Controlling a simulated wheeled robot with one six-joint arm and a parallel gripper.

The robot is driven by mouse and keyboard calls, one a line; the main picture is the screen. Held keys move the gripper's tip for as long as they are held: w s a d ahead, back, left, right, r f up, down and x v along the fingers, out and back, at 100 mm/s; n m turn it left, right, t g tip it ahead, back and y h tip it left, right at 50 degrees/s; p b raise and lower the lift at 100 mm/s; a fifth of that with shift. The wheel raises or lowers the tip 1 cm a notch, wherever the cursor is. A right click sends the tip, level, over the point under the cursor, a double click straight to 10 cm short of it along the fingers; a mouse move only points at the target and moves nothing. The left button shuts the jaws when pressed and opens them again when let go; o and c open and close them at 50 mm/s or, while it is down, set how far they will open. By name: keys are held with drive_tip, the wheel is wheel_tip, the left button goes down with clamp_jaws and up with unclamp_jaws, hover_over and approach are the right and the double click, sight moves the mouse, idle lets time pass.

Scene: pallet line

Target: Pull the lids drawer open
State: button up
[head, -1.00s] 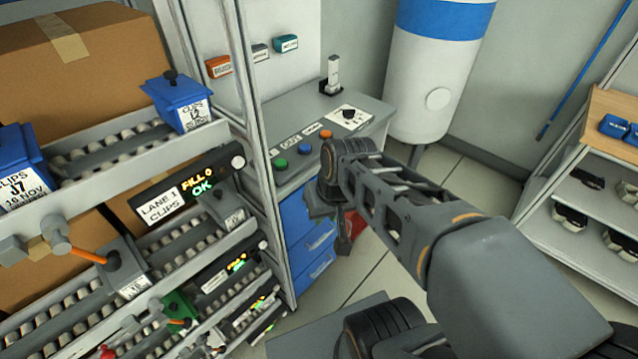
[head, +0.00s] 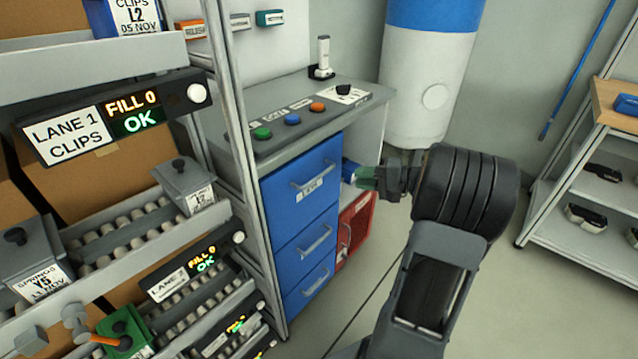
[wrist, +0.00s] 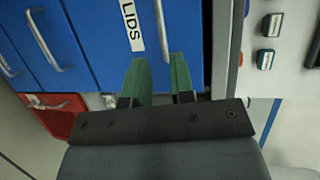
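The lids drawer (head: 293,188) is the top of the blue drawers under the counter in the head view. Its front is flush with the drawers below, and it has a metal bar handle (head: 314,176) above a white label. In the wrist view, turned sideways, the label (wrist: 132,25) reads LIDS, with the handle (wrist: 162,28) beside it. My gripper (head: 368,178) is to the right of the drawer front in the head view. Its green fingers (wrist: 159,78) are apart with nothing between them. The handle lies ahead of the fingers, and I see no contact.
A counter (head: 355,100) with coloured buttons sits above the drawers. The lane rack (head: 226,100) stands close on the left. A white and blue tank (head: 430,80) is behind.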

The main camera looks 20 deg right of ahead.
sight(321, 176)
drive_tip(key=b+x, duration=0.1)
drive_tip(key=x, duration=1.1)
drive_tip(key=shift+a+b, duration=0.15)
drive_tip(key=shift+b, duration=0.15)
clamp_jaws()
